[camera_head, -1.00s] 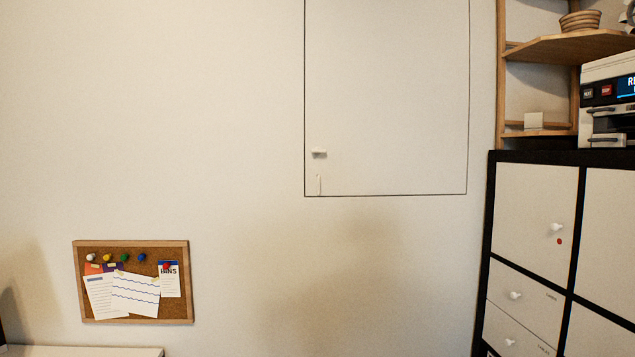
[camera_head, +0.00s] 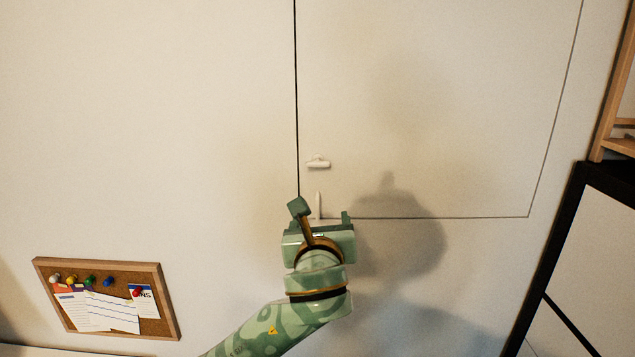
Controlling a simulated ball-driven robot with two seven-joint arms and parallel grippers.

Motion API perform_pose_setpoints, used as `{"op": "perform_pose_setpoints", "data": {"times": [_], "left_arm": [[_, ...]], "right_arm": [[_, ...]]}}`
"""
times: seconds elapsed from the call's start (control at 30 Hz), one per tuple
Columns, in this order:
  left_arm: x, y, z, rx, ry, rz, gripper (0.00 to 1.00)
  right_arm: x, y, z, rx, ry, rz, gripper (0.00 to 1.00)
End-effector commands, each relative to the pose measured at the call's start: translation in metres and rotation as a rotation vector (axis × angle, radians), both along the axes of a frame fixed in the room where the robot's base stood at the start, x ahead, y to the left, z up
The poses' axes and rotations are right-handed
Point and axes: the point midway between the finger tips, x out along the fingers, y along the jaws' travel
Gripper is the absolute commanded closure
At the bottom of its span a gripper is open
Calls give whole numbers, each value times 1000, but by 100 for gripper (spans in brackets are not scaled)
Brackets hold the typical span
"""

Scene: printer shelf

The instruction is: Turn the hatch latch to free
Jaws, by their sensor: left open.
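The hatch (camera_head: 440,110) is a pale panel in the wall, outlined by a dark seam, and it looks closed. A small white latch (camera_head: 318,163) sits near its lower left corner, with its bar lying about level. A thin white upright piece (camera_head: 318,203) is below the latch, partly hidden by my gripper. My left gripper (camera_head: 320,212) is green, open and empty, with its fingers pointing up just below the latch. It appears apart from the latch. My right gripper is not in view.
A corkboard (camera_head: 170,322) with papers and pins hangs at the lower left. A dark-framed cabinet (camera_head: 575,200) and a wooden shelf (camera_head: 620,146) stand at the right edge.

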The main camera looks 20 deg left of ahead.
Motion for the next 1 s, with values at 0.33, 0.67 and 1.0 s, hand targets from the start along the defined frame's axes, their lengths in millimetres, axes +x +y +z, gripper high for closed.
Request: {"op": "perform_pose_setpoints", "data": {"times": [0.33, 0.67, 1.0], "left_arm": [[7, 7, 58, 136, -54, 14, 29], [88, 30, 58, 131, -52, 14, 29], [136, 43, 56, 129, -53, 12, 29]], "right_arm": [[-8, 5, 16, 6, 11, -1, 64], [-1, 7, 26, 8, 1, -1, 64], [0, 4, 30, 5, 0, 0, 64]]}}
